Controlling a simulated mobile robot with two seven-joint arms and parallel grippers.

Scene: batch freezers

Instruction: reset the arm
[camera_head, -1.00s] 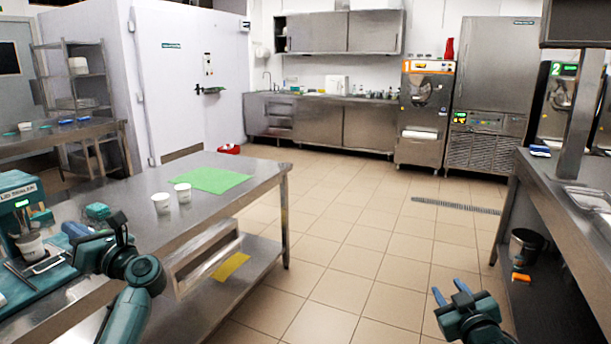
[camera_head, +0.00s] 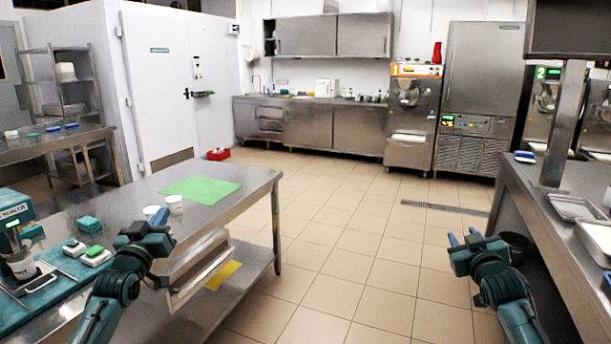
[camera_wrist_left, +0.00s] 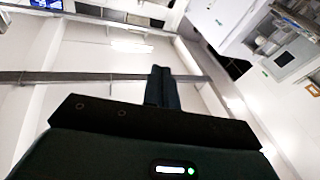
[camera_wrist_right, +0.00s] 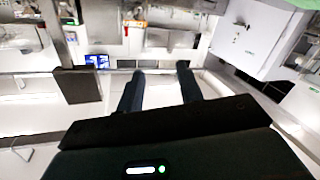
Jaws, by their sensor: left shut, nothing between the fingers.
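My left gripper (camera_head: 158,217) is in front of the steel table at left, close to two white cups in the picture. Its fingers are together and empty in the left wrist view (camera_wrist_left: 160,70). One white cup (camera_head: 174,203) shows clearly; the other (camera_head: 150,212) is partly hidden by the gripper. My right gripper (camera_head: 464,238) is raised over the open floor, left of the right-hand counter. Its two fingers stand apart with nothing between them in the right wrist view (camera_wrist_right: 160,78).
The steel table (camera_head: 240,203) carries a green mat (camera_head: 200,188), and a yellow sheet (camera_head: 222,274) lies on its lower shelf. The steel counter (camera_head: 525,190) stands at right with trays (camera_head: 575,208). Tiled floor (camera_head: 340,220) between them is clear.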

